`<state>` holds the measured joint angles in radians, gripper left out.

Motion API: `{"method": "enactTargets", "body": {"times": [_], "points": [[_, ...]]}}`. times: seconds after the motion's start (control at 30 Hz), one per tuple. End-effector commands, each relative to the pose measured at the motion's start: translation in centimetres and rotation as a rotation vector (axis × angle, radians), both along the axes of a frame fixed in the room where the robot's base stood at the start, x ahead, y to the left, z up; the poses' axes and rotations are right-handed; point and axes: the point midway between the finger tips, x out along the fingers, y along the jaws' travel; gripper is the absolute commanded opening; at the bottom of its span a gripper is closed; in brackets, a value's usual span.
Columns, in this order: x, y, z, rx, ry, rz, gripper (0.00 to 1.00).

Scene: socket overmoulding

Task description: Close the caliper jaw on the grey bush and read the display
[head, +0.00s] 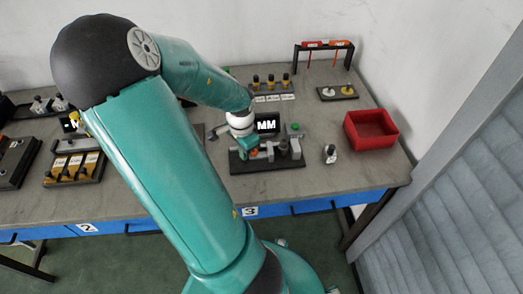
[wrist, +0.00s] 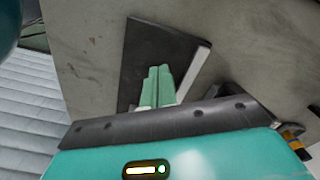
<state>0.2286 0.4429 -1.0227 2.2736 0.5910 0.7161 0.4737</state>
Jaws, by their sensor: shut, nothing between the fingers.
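The caliper stands on a black base plate (head: 240,167) on the bench in the head view. Its dark display (head: 266,125) shows white "MM"; I can read no number. Grey upright blocks (head: 296,148) stand on the plate. A small dark grey round part (head: 284,148) between them may be the grey bush, but it is too small to be sure.
A red bin (head: 371,130) and a small pale fitting (head: 330,154) stand right of the caliper. A green-buttoned box (head: 294,130) stands behind it. Black-and-yellow plugs (head: 270,82) and a tool rack (head: 325,44) are at the back. The bench front right is clear.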

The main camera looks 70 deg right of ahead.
Motion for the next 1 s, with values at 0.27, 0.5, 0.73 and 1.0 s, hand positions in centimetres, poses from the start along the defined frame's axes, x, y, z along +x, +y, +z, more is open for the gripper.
{"method": "enactTargets", "body": {"times": [0.27, 0.5, 0.73, 1.0], "points": [[-0.4, -0.2, 0.0, 0.0, 0.0, 0.001, 0.0], [-0.9, -0.5, 0.0, 0.0, 0.0, -0.001, 0.0], [-1.2, -0.6, 0.0, 0.0, 0.0, 0.0, 0.0], [-1.7, -0.9, 0.0, 0.0, 0.0, 0.0, 0.0]]}}
